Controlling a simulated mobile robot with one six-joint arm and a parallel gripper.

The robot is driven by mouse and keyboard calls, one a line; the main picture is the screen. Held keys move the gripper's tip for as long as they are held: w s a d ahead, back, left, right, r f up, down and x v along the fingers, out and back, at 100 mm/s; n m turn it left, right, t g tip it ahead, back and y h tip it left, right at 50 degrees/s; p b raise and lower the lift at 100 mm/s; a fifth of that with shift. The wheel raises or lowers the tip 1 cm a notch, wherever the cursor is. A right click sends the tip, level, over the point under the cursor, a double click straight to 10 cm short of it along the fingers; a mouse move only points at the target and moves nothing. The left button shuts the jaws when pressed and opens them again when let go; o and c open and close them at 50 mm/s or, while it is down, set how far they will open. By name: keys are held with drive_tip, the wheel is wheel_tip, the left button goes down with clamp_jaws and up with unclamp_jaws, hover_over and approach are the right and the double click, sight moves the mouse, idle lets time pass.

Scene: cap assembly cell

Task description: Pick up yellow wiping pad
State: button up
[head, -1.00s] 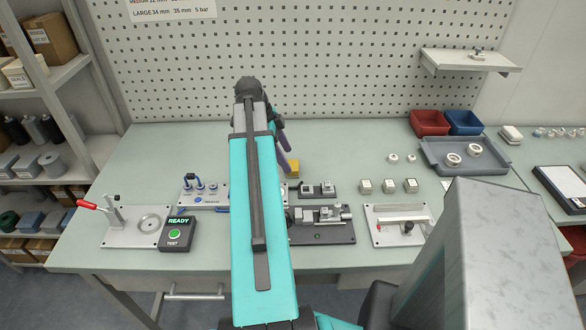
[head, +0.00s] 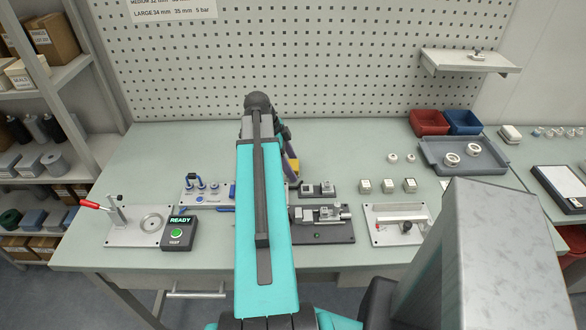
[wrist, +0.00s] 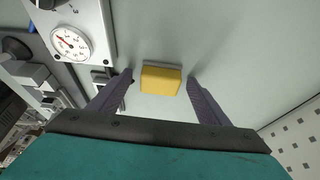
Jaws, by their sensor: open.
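The yellow wiping pad (wrist: 161,79) lies on the pale green bench top. In the wrist view it sits between and just beyond the two fingers of my gripper (wrist: 160,80), with a gap on each side. My gripper is open and empty. In the head view a bit of the pad (head: 294,166) shows beside the fingers; my arm hides most of the gripper there.
A plate with a round dial gauge (wrist: 70,43) is close to the gripper in the wrist view. A dark fixture (head: 321,224), small blocks (head: 388,186) and a grey tray (head: 462,158) stand to the right. A READY test box (head: 178,233) stands to the left.

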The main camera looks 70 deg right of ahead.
sight(291, 164)
drive_tip(key=c, duration=1.2)
drive_tip(key=shift+o, duration=0.2)
drive_tip(key=shift+r, duration=0.15)
wheel_tip(291, 164, up, 10)
drive_tip(key=b, duration=0.2)
idle(0.3)
